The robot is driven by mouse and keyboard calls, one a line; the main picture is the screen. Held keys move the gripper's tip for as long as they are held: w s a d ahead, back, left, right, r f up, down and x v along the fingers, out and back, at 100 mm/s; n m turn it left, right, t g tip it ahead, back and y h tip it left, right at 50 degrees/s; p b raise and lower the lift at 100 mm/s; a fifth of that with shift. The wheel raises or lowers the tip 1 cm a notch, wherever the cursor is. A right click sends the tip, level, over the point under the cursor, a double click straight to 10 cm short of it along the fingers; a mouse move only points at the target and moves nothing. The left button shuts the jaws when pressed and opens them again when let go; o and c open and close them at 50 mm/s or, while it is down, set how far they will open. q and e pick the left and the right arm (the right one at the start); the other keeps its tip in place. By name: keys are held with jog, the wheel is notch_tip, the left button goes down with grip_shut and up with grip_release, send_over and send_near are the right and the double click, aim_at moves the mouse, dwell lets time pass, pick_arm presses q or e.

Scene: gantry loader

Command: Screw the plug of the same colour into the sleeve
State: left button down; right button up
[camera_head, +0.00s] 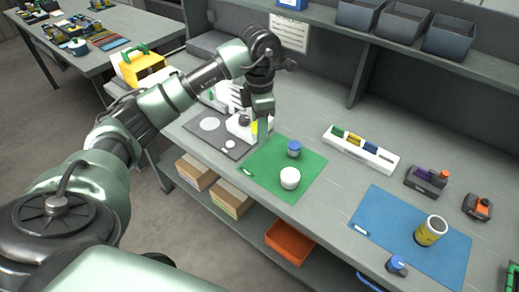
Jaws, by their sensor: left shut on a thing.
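A yellow sleeve (430,232) with a pale open top stands upright on the blue mat (370,213) at the right. My left gripper (262,132) points down above the left back corner of the green mat, shut on a small yellow thing (255,127). The fingers hide most of that thing, so I cannot tell its full shape. A white rack (388,161) at the back holds green, dark blue and yellow pieces lying in a row. My right gripper is not in view.
A white round piece (290,178) and a blue-topped piece (294,149) stand on the green mat (262,178). A blue knob (396,265) is at the blue mat's front. Purple-and-orange (428,181) and orange-black (478,207) devices stand at the right. The bench between the mats is clear.

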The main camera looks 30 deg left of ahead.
pick_arm(q)
notch_tip(320, 180, up, 8)
dwell(0.5)
